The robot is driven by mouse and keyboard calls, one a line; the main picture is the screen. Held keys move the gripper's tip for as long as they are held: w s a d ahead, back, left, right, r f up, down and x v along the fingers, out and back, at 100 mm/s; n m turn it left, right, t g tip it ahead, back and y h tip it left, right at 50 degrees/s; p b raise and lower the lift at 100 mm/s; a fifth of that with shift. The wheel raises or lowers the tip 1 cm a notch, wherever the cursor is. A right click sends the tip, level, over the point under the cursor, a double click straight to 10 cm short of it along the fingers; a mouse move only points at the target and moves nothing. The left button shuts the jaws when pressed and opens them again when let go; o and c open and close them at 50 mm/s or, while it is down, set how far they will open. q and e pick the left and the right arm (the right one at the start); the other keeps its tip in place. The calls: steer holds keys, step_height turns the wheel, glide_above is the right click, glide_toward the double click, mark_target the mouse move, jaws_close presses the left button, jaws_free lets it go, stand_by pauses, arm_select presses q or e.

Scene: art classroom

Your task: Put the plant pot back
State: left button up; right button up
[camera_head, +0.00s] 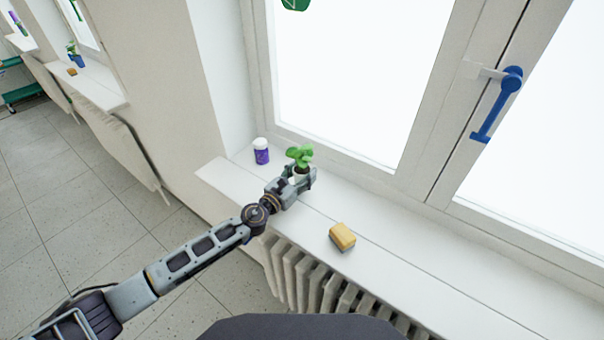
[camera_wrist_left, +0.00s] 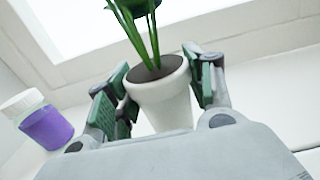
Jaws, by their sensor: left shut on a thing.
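The plant pot (camera_head: 301,177) is small and white with a green leafy plant (camera_head: 300,155). It is at the window sill (camera_head: 385,240), near the sill's left end. My left gripper (camera_head: 299,180) is shut on the pot, with a finger on each side of it. In the left wrist view the pot (camera_wrist_left: 161,103) stands between the two fingers, with dark soil and green stems on top. It looks roughly upright. Its base is hidden by the gripper, so I cannot tell whether it touches the sill. My right gripper is out of view.
A purple jar with a white lid (camera_head: 261,151) stands left of the pot; the left wrist view shows it too (camera_wrist_left: 46,126). A yellow sponge (camera_head: 342,236) lies on the sill to the right. A radiator (camera_head: 300,280) is below. The sill right of the sponge is clear.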

mark_target(297, 178)
arm_select(q)
steer(key=shift+f, duration=0.1)
steer(key=o, duration=1.2)
steer(key=shift+v, duration=2.4)
steer(key=b+v, duration=0.1)
steer(key=v, duration=0.4)
steer(key=shift+s+a, duration=0.2)
steer(key=shift+s, duration=0.1)
steer(key=shift+b+v, duration=0.4)
steer(key=shift+v, duration=0.4)
steer(key=shift+s, duration=0.1)
